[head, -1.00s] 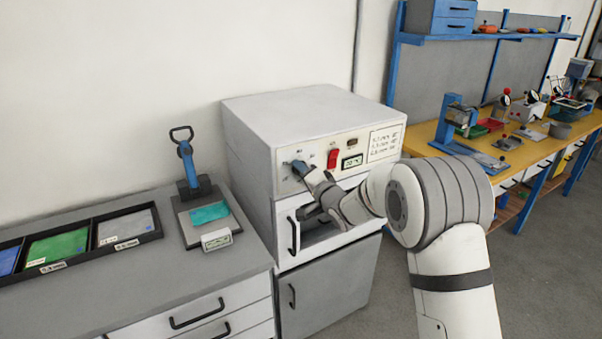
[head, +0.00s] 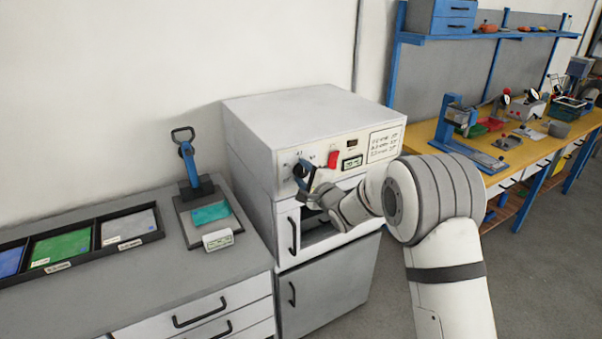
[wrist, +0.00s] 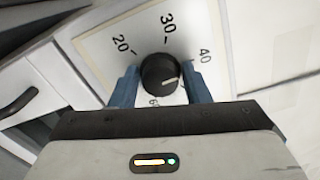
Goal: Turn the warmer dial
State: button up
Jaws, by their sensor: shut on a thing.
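The warmer (head: 310,115) is a white box-shaped cabinet with a control panel on its front. Its dial (wrist: 160,75) is a round black knob with a white mark, on a scale showing 20, 30, 40 and a partly hidden 60. The mark points right in the wrist view, clockwise past the 40 and towards the right finger. My gripper (wrist: 160,69) has its blue fingers on either side of the dial and is shut on it. In the head view my gripper (head: 305,177) is at the left part of the panel and covers part of the dial.
A red switch (head: 333,159) and a small display (head: 352,163) are right of the dial. Below is an open compartment with a handled door (head: 292,235). A grey counter (head: 120,280) with trays and a lever tool (head: 188,165) stands left; a yellow workbench (head: 480,150) stands right.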

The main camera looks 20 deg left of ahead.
jog(key=shift+d+f+m, duration=0.2)
jog(key=shift+f+m, duration=0.1)
jog(key=shift+f, duration=0.05)
jog(key=o, duration=1)
jog(key=shift+r, duration=0.2)
jog(key=shift+s, duration=0.1)
jog(key=b+v, duration=0.1)
jog(key=v, duration=0.6)
jog(key=shift+s+d, duration=0.15)
jog(key=shift+d, duration=0.15)
